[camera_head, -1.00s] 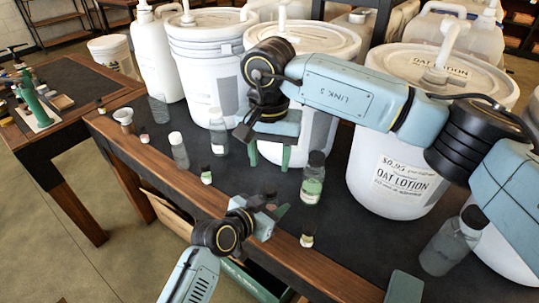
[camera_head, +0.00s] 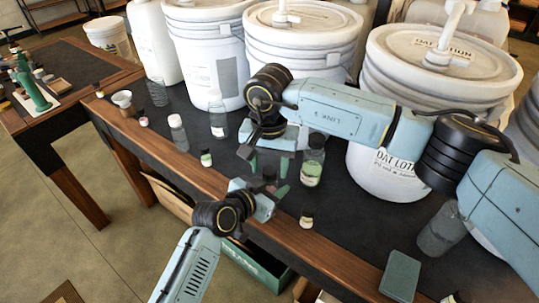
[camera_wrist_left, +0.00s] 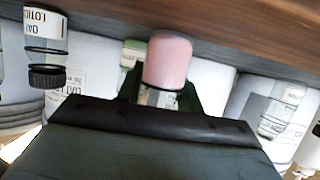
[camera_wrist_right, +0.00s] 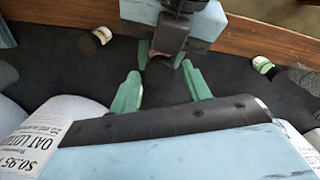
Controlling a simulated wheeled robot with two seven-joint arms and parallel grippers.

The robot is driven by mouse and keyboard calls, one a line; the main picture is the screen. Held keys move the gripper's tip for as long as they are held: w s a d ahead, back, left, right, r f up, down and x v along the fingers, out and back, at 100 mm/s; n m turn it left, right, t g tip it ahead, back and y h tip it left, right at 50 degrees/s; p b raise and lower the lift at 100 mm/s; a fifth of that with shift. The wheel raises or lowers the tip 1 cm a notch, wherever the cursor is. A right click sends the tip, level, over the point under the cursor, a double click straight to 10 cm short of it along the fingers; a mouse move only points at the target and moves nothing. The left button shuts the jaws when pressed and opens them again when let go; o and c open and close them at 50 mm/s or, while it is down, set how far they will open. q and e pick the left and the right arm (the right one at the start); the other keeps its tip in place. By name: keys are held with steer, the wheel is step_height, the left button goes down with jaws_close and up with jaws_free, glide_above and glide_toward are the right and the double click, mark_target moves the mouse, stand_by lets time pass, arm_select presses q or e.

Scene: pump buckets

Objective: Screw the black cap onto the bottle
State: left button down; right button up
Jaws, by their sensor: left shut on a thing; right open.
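My left gripper (camera_head: 266,194) is shut on a small bottle with a pink body (camera_wrist_left: 167,62), near the table's front edge. Its pale label shows partly between the green fingers in the left wrist view; its neck is hidden. My right gripper (camera_head: 268,163) is open, its fingers pointing down just above and behind my left gripper. In the right wrist view, the open green fingers (camera_wrist_right: 160,88) are spread before my left gripper (camera_wrist_right: 163,58), with a dark area between. I cannot make out a separate black cap there, nor whether the bottle's neck is bare.
A bottle with green contents and a dark cap (camera_head: 312,168) stands close right of my right gripper. A small black-capped vial (camera_head: 306,219) stands near the front edge. More small bottles stand left. Large white buckets (camera_head: 300,45) line the back. A green block (camera_head: 401,275) lies right.

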steer(key=shift+f, duration=0.1)
steer(key=c, duration=1)
steer(key=m, duration=0.4)
steer(key=shift+m, duration=0.4)
steer(key=m, duration=0.5)
steer(key=o, duration=1.1)
steer(key=shift+c, duration=0.2)
